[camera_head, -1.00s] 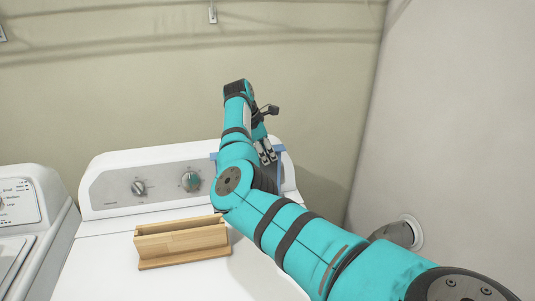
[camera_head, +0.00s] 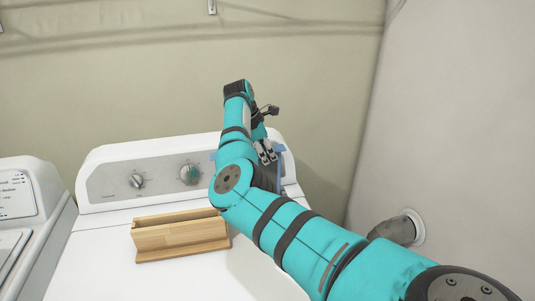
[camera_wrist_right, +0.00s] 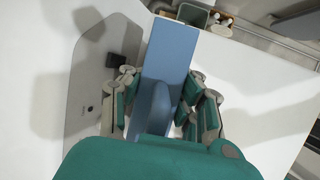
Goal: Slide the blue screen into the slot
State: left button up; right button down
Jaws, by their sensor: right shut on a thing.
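The blue screen (camera_wrist_right: 170,55) is a flat blue panel in the right wrist view, with a rounded blue piece (camera_wrist_right: 150,108) standing up from it. My right gripper (camera_wrist_right: 163,100) is shut on it, with fingers on both sides. In the head view the right gripper (camera_head: 267,153) is above the back right of the white machine. Only small parts of the screen (camera_head: 282,155) show there; my arm hides the rest. The wooden holder (camera_head: 182,240), with a long slot along its top, stands on the machine's top, left of my arm. My left gripper is out of view.
The white machine (camera_head: 95,250) has a raised panel with knobs at the back. A second white machine (camera_head: 30,215) stands to the left. A wall is close on the right, with a round grey fitting (camera_head: 395,229). A small greenish bin (camera_wrist_right: 194,14) shows in the wrist view.

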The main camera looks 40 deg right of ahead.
aim_at(268, 174)
jog(key=shift+f+b, duration=0.35)
jog(key=shift+f, duration=0.25)
jog(key=shift+f, duration=0.15)
jog(key=shift+f+b, duration=1.3)
jog(key=shift+f, duration=0.05)
jog(key=shift+f, duration=0.1)
jog(key=shift+f+b, duration=1.3)
jog(key=shift+f, duration=0.1)
jog(key=shift+f, duration=0.1)
jog(key=shift+f+b, duration=1.3)
jog(key=shift+f, duration=0.1)
jog(key=shift+f+b, duration=1.3)
jog(key=shift+f, duration=0.2)
